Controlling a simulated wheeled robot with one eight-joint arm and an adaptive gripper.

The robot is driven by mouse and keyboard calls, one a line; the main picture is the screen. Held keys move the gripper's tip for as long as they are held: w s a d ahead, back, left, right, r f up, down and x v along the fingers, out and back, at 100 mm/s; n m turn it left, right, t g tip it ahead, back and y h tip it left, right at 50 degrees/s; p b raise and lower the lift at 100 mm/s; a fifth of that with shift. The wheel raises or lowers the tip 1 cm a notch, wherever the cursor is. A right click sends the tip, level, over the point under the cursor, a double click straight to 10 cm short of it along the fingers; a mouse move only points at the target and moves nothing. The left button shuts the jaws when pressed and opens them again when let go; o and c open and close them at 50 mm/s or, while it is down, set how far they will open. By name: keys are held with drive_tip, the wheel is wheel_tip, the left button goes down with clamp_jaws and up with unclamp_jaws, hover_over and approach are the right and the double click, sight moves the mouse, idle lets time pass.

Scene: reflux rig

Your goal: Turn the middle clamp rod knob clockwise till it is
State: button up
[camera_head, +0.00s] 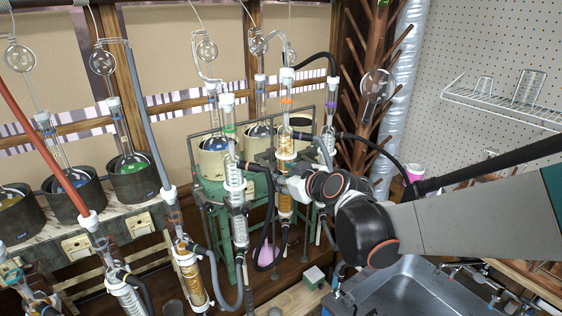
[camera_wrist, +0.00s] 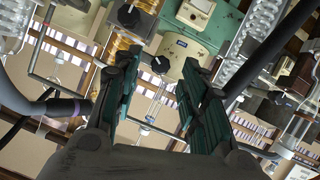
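My gripper (camera_wrist: 160,66) is open in the wrist view, its two dark green fingers apart with nothing held. Another black knob (camera_wrist: 128,15) sits above the left fingertip, by an amber coiled column (camera_wrist: 118,45). I cannot tell for sure which one is the middle clamp rod knob. In the head view my arm reaches in from the right, its end close to the amber column (camera_head: 286,206); the clamp and the fingertips are hard to make out there.
A clear coiled condenser (camera_head: 239,215) stands left of the amber column. Hoses, including a black one (camera_head: 271,215), loop close by. A brown drying rack (camera_head: 375,90) stands behind. A metal sink (camera_head: 405,290) is at the lower right. Little free room shows around my gripper.

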drive_tip(key=shift+x, duration=0.9)
clamp_jaws()
drive_tip(key=shift+d, duration=0.1)
drive_tip(key=m+y+b, duration=0.1)
drive_tip(key=m, duration=0.1)
drive_tip(key=m+g+y+b, duration=0.1)
drive_tip(key=m, duration=0.1)
drive_tip(key=shift+w+d+g+y, duration=0.15)
drive_tip(key=shift+d+g+y, duration=0.1)
drive_tip(key=shift+g+y, duration=0.05)
drive_tip(key=m+y+b, duration=0.1)
drive_tip(key=m, duration=0.1)
drive_tip(key=m+g+y+b, duration=0.1)
drive_tip(key=m+b, duration=0.1)
drive_tip(key=shift+w+d+f+y, duration=0.1)
drive_tip(key=shift+d+f+y, duration=0.05)
drive_tip(key=shift+y, duration=0.15)
